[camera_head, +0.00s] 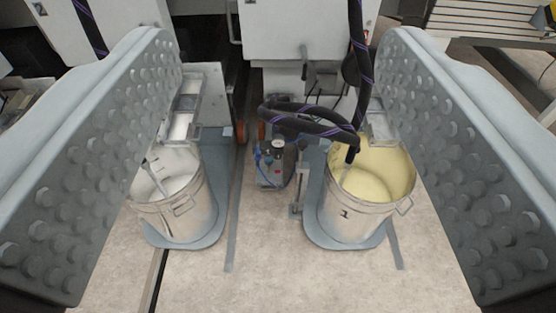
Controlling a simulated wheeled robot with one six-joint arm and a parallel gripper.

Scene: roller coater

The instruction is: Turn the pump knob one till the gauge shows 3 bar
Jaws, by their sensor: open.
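My gripper (278,130) is open, with its two wide grey studded fingers at the left and right of the view and nothing between them close up. Beyond and between the fingers, a small pump unit (270,172) stands near the floor between two buckets. It has blue and red parts and a small round light-topped part that may be the gauge (279,145). The pump knob and any gauge reading are too small to tell. My gripper is well apart from the pump unit.
A metal bucket (352,214) marked 1, with pale yellow liquid, stands right; another bucket (180,218) with whitish contents stands left. Both rest on grey bases. Dark hoses (310,122) hang above the pump. White machine housings (300,30) fill the back. The front floor (280,275) is clear.

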